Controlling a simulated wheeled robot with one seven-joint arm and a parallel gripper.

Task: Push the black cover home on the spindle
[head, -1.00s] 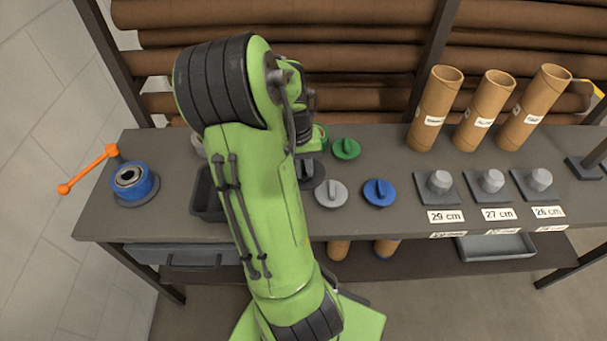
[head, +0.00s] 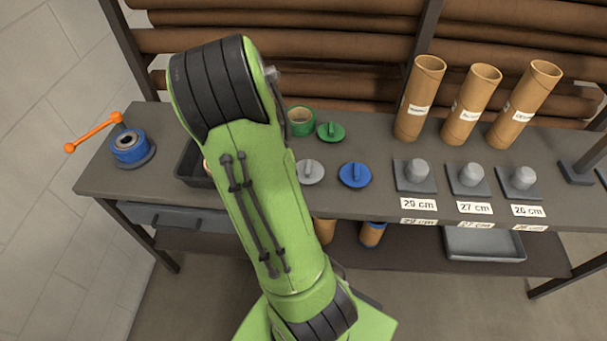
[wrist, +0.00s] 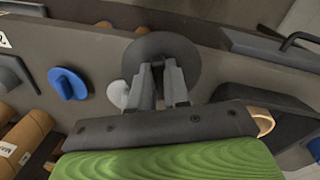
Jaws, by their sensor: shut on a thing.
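The black cover (wrist: 165,48) is a dark round disc at the top middle of the wrist view. My gripper (wrist: 159,70) is shut on its raised grip. The cover appears in front of the table's edge; its height above the table is unclear. In the head view my green arm hides the gripper and cover. A blue round unit (head: 130,147) with a dark centre and an orange crank stands at the table's left end, apart from the cover; its edge shows at the right of the wrist view (wrist: 314,149). I cannot tell whether its centre is the spindle.
A dark tray (head: 190,166) lies between the blue unit and my arm. Grey (head: 311,172), blue (head: 355,175) and green (head: 331,132) caps lie right of my arm, with a green roll (head: 301,121) behind. Cardboard tubes (head: 420,98) stand farther right.

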